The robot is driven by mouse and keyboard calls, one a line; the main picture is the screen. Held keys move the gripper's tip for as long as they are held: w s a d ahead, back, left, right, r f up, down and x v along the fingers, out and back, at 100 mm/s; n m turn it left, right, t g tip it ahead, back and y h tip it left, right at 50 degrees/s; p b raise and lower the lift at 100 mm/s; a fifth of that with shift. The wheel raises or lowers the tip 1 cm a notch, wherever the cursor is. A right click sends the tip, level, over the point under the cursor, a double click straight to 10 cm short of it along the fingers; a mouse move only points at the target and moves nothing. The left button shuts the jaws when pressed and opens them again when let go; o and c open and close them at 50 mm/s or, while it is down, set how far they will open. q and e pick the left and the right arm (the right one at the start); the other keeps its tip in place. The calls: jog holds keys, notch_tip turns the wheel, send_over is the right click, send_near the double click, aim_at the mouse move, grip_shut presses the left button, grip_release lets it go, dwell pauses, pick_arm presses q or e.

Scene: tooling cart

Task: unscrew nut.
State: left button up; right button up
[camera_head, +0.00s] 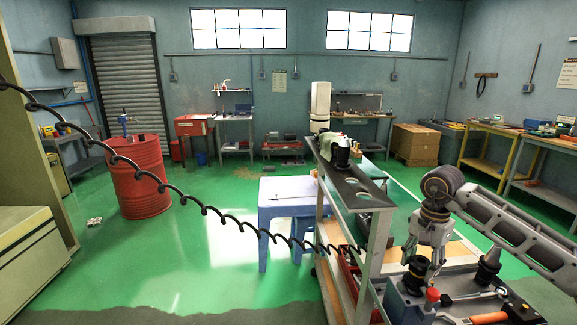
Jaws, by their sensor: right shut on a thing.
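My right gripper (425,256) reaches down from the right over the cart top at the lower right. Its fingers are shut on a dark round piece, which looks to be the nut (417,266), at the top of a black upright fitting (414,283). The nut is small and partly covered by the fingers, so I cannot make out its thread or whether it is clear of the fitting. My left gripper is not in view.
A red-topped part (432,295) stands just in front of the fitting. A black tapered tool holder (488,268) stands to the right, with hand tools lying near it. A metal shelf cart (372,232) is at left, with a coiled black cable (205,207) crossing the view.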

aim_at(421, 260)
jog(key=shift+n, duration=0.9)
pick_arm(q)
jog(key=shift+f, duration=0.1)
pick_arm(e)
jog(key=shift+r, duration=0.15)
